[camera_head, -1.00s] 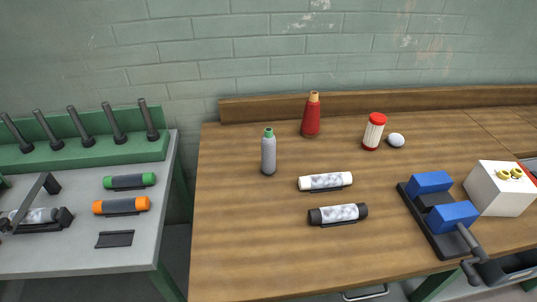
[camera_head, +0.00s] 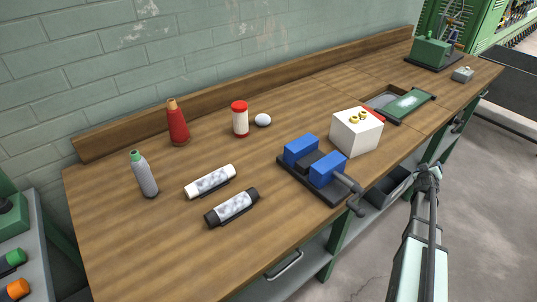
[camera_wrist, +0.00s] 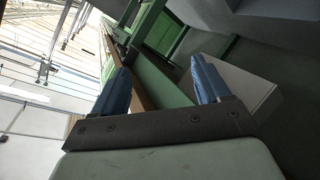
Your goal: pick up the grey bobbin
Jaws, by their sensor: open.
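The grey bobbin (camera_head: 146,177) stands upright near the left end of the wooden bench, with a green tip at its top. It shows whole in the head view and is not in the wrist view. In the wrist view my gripper (camera_wrist: 160,82) is open, with its two blue fingers apart and nothing between them. My arm (camera_head: 420,250) shows at the lower right of the head view, off the bench's front edge and far to the right of the grey bobbin.
A red bobbin (camera_head: 177,125) stands behind the grey one. A white roll (camera_head: 210,181) and a black-ended roll (camera_head: 232,207) lie to its right. A blue vise (camera_head: 315,168), white box (camera_head: 356,135) and red-capped jar (camera_head: 240,121) stand farther right. The bench's front left is clear.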

